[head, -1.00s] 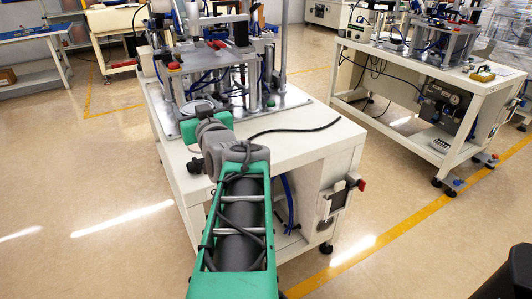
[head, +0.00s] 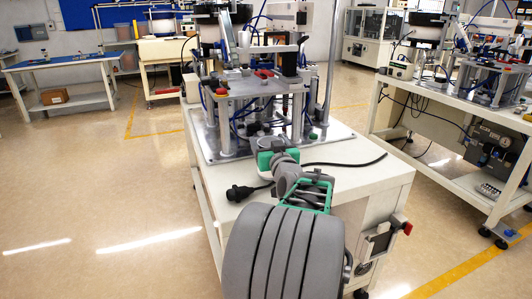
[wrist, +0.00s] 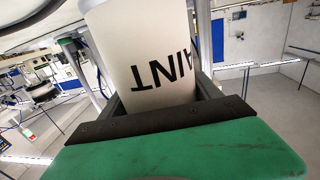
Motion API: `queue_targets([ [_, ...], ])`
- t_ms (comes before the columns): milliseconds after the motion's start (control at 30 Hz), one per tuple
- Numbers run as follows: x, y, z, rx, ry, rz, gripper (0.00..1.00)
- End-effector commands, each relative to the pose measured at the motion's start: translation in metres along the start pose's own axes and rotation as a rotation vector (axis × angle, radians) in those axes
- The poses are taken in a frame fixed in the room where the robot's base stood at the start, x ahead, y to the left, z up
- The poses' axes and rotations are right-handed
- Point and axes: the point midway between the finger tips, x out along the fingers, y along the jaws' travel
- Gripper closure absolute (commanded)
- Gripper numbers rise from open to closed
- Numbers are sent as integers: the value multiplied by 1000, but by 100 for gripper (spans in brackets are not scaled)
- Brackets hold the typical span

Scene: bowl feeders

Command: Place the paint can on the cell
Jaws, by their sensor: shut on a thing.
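The paint can (wrist: 150,60) is white with black letters, upside down in the wrist view. My gripper (wrist: 160,98) is shut on it, with a dark finger on each side. In the head view my gripper (head: 268,154) is over the front part of the cell, a white bench (head: 372,181) with a metal plate (head: 338,134) and a machine on top. I cannot make out the can clearly in the head view. The gap between can and bench cannot be told.
The machine frame (head: 252,88) with posts and hoses stands just beyond my gripper. A black cable (head: 350,163) lies on the bench top right of it. Another white bench with machinery (head: 455,125) stands at right, a blue-topped table (head: 65,65) at left. Open floor lies left.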

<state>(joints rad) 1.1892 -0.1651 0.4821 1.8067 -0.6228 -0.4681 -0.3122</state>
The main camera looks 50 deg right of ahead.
Motion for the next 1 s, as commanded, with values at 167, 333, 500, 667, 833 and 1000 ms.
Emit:
queue_targets([
  [167, -1, 0, 27, 0, 1, 1, 97],
  [333, -1, -1, 24, 0, 2, 0, 97],
  [500, -1, 0, 29, 1, -3, 2, 25],
  [667, -1, 1, 29, 1, -3, 3, 12],
  [833, -2, 2, 29, 1, -3, 4, 6],
  [1000, -2, 2, 27, 1, -3, 4, 6],
])
